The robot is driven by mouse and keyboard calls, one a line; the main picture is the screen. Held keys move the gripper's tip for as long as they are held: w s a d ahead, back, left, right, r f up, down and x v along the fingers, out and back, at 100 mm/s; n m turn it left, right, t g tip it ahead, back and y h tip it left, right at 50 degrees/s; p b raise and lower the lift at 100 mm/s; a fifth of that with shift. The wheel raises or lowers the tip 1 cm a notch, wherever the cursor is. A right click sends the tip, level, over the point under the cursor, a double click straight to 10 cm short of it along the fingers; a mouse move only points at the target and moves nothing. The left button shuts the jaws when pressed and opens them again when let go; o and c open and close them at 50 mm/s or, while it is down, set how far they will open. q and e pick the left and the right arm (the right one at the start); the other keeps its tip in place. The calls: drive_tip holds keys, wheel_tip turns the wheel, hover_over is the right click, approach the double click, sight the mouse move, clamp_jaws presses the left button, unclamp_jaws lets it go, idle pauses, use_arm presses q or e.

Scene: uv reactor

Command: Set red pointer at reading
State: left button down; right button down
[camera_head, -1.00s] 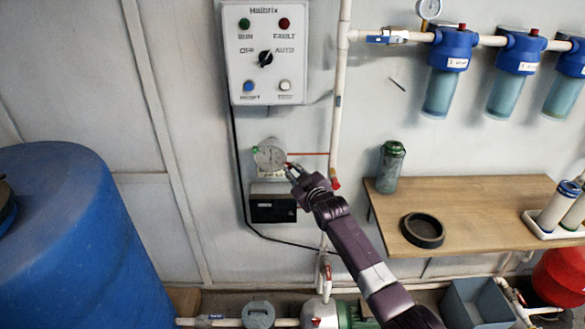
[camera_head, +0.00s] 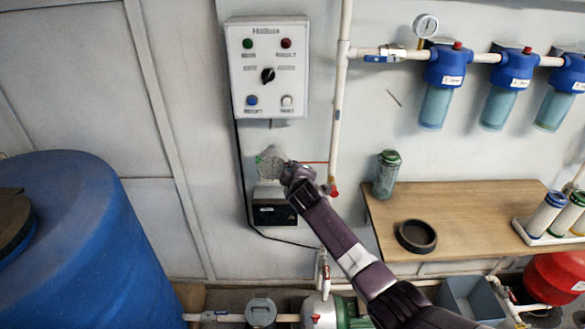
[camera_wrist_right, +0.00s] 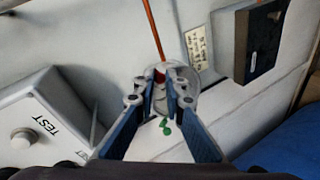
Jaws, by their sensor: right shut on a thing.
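The round pale gauge (camera_head: 268,166) is on the wall below the control box; my right gripper (camera_head: 287,168) covers its right side in the head view. In the right wrist view, the gauge (camera_wrist_right: 184,105) lies beneath the fingers, with green marks (camera_wrist_right: 166,125) showing between them. A small red part (camera_wrist_right: 160,75), which looks like the red pointer, shows between the fingertips of my right gripper (camera_wrist_right: 163,84). The gripper is shut on it. The dial's reading cannot be made out. My left gripper is not in view.
The control box (camera_head: 268,70) is above the gauge, and a black box (camera_head: 273,208) is just below it. A thin red-brown tube (camera_head: 314,162) runs right to the vertical white pipe (camera_head: 339,110). A wooden shelf (camera_head: 470,215) stands to the right.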

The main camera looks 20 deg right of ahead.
idle(0.5)
drive_tip(key=c, duration=2)
unclamp_jaws()
drive_tip(key=shift+v, duration=6)
